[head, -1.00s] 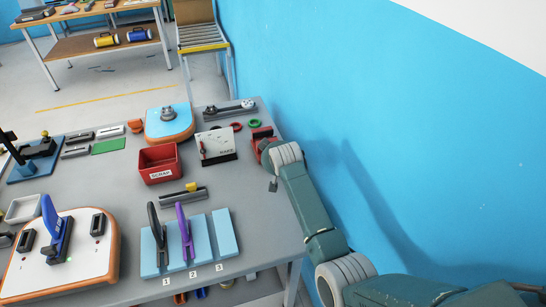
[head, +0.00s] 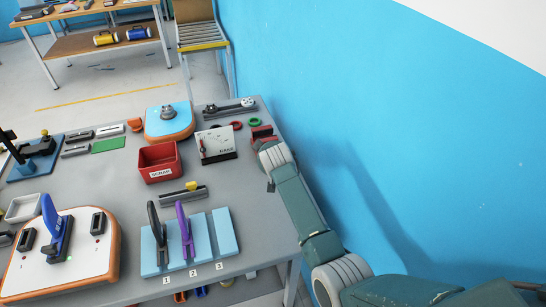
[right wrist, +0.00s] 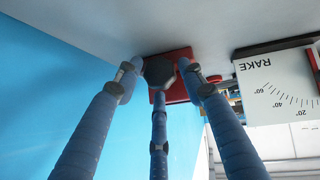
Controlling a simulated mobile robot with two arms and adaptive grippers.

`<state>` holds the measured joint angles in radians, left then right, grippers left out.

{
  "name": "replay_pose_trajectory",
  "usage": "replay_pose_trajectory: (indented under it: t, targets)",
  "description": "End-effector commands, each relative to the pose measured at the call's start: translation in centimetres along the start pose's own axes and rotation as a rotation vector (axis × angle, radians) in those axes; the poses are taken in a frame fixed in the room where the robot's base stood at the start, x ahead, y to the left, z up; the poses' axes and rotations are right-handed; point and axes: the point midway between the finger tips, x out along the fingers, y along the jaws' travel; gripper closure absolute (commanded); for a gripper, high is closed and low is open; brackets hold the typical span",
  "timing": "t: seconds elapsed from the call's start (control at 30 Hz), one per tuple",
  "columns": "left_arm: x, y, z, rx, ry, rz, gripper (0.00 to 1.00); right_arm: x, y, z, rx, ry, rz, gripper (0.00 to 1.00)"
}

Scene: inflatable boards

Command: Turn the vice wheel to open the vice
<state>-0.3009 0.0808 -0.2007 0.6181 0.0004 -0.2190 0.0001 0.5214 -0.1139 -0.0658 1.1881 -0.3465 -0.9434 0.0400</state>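The red vice (head: 262,132) is at the right edge of the grey table, by the blue wall, partly covered by my right arm. In the right wrist view, the red vice body (right wrist: 179,92) is ahead, with a dark grey faceted part in front of it that looks like the wheel (right wrist: 158,72). The fingers of my right gripper (right wrist: 159,75) surround this dark part at its left, right and below. I cannot tell whether they touch or grip it. In the head view, my wrist hides the fingers and wheel. My left gripper is not in view.
A white gauge box (head: 217,145) stands left of the vice and shows close in the wrist view (right wrist: 280,85). Green (head: 254,124) and red (head: 237,126) rings lie behind it. A red scrap bin (head: 160,163) is farther left. The blue wall (head: 400,140) is close on the right.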

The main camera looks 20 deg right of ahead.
Motion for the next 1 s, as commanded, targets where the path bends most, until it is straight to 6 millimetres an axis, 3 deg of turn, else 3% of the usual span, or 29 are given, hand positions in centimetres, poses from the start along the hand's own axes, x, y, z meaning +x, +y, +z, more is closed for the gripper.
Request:
replay_pose_trajectory:
  t: [0.6, 1.0]
  targets:
    - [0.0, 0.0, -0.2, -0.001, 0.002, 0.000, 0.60, -10.4, 0.0, -0.1, 0.000, 0.004, 0.000, 0.60]
    - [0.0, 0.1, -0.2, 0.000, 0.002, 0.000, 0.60, -11.3, 0.1, -0.1, 0.000, 0.002, 0.000, 0.60]
